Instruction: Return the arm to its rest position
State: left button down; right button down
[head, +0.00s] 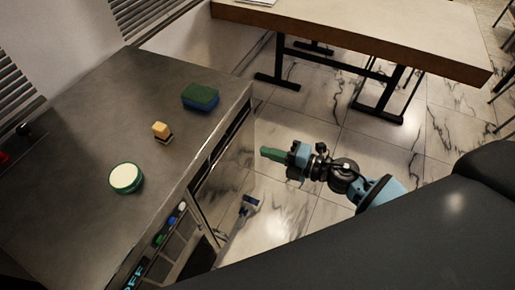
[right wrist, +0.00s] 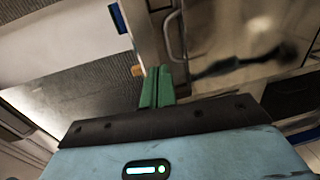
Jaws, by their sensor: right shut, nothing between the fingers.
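My right gripper (head: 268,154) is in the middle of the head view, out over the floor to the right of the counter. Its green fingers are shut with nothing between them, and they point left toward the counter's edge. The right wrist view shows the same closed fingers (right wrist: 157,88), with the counter and a metal cabinet front beyond. They are apart from every object. My left gripper is not in view.
A wooden table (head: 370,30) stands behind. Marble floor (head: 310,110) lies open between them.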

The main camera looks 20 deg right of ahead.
jog(key=shift+s+d, duration=0.15)
dwell(0.3)
